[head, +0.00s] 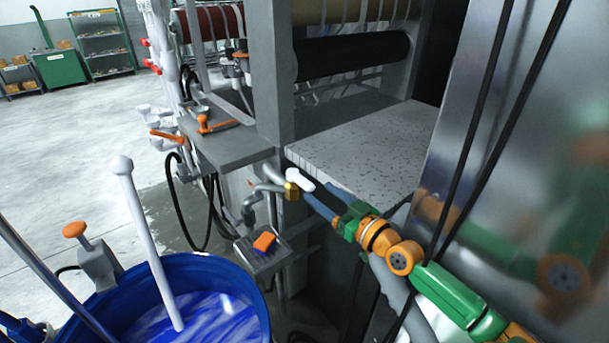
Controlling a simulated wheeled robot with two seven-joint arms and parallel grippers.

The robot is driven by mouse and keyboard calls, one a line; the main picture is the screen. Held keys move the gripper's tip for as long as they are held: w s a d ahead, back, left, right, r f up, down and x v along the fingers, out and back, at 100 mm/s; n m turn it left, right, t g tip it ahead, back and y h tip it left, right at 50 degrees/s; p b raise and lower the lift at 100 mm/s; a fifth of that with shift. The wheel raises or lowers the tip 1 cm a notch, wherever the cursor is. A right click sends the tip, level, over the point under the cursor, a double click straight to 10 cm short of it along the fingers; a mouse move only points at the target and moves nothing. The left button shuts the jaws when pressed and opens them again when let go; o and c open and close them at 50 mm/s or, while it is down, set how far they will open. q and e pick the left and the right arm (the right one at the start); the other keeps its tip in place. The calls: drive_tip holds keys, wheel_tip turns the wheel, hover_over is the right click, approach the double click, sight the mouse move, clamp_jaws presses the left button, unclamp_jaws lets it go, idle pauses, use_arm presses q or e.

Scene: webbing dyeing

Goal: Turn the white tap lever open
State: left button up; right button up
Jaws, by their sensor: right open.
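The white tap lever (300,179) sits on a brass valve (292,191) at the end of a grey bent pipe (262,191), near the middle of the head view. My right gripper (318,192) reaches in from the lower right, with its blue-grey fingers pointing at the lever. It is open, with its fingertips very close to the lever's right end. I cannot tell whether they touch it. Nothing shows held between the fingers. My left gripper is not clearly in view.
A speckled grey slab (375,145) lies just behind the fingers. A blue tub (255,290) with swirled liquid and a white stick (150,240) stands lower left. A shiny metal panel (540,150) stands right.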

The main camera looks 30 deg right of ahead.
sight(313, 187)
drive_tip(key=w, duration=0.7)
drive_tip(key=shift+a, duration=0.25)
clamp_jaws()
idle(1.1)
